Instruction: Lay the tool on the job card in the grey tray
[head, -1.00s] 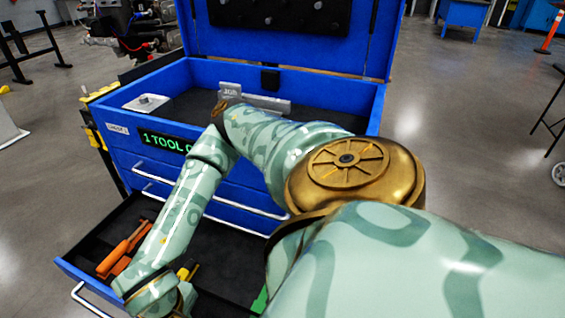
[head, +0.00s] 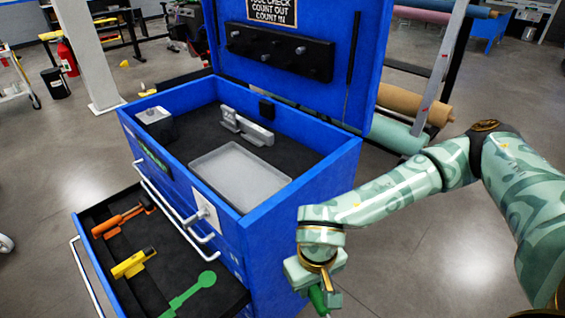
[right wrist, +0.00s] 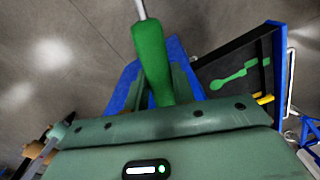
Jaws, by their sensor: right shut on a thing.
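My right gripper (head: 316,284) is shut on a green-handled tool (head: 319,300), beside the chest's right side and outside it. In the right wrist view the tool (right wrist: 152,58) shows a green handle and a thin metal shaft pointing away from the gripper (right wrist: 160,98). The grey tray (head: 240,172) lies empty in the chest's open top compartment, up and left of the gripper. A white card (head: 207,213) with a grey picture is on the chest's front; its picture is too small to read surely. My left gripper is not in view.
The open drawer (head: 236,292) holds an orange-handled tool (head: 124,220), a yellow tool (head: 134,263) and a flat green tool-shaped patch (head: 190,297). The chest's blue right wall (head: 300,190) stands between gripper and tray. A grey block (head: 247,128) and a box (head: 156,122) flank the tray.

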